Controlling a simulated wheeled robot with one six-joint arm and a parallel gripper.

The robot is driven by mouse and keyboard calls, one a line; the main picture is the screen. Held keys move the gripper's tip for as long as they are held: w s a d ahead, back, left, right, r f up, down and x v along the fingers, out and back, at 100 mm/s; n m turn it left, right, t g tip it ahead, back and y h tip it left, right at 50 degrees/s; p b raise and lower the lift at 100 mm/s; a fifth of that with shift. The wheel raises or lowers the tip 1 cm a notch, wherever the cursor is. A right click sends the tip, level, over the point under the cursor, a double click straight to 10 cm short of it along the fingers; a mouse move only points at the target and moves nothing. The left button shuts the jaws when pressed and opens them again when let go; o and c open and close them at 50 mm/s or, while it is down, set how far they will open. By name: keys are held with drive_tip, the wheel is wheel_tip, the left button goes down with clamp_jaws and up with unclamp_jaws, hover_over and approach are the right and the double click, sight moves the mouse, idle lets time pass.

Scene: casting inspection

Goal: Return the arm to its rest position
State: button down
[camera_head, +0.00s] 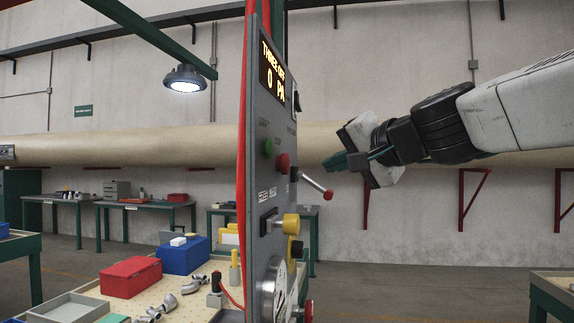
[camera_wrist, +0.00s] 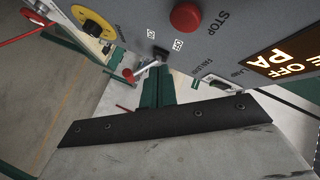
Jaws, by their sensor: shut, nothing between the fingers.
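My arm reaches in from the right in the head view. My gripper (camera_head: 335,162) is shut and empty, its dark green fingers pointing left toward the grey control panel (camera_head: 270,120). It is on the right of the panel, above the red-tipped lever (camera_head: 318,187). In the wrist view my gripper (camera_wrist: 152,75) shows its fingers together, near the panel face and the lever with its red knob (camera_wrist: 128,75). I cannot tell whether the fingers touch the lever. The panel display (camera_wrist: 290,55) partly reads "OFF" and "PA".
A workbench at lower left holds a red box (camera_head: 131,277), a blue box (camera_head: 184,255) and metal fittings. A lamp (camera_head: 185,78) hangs at upper left. Open floor lies below the arm.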

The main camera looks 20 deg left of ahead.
idle(0.6)
drive_tip(key=s+d+f+n+g+h, duration=0.2)
drive_tip(key=s+d+f, duration=0.25)
drive_tip(key=f, duration=0.35)
drive_tip(key=s+d+f+n+g+h, duration=0.1)
drive_tip(key=s+d+f+g+h, duration=0.15)
drive_tip(key=d+f, duration=0.4)
drive_tip(key=s+d+f+m+h, duration=0.1)
drive_tip(key=s+d+f+h, duration=0.2)
drive_tip(key=s+d+f, duration=0.3)
drive_tip(key=s+d+f+m+g+h, duration=0.1)
drive_tip(key=s+d+f, duration=0.5)
drive_tip(key=d, duration=0.9)
drive_tip(key=s+d+f+m+g+h, duration=0.1)
drive_tip(key=s+d+f+h, duration=0.3)
drive_tip(key=d, duration=0.6)
wheel_tip(320, 180, down, 2)
drive_tip(key=s, duration=0.2)
drive_tip(key=shift+s+d+f+h, duration=0.2)
drive_tip(key=shift+s+d+h, duration=0.1)
drive_tip(key=shift+s+h, duration=0.05)
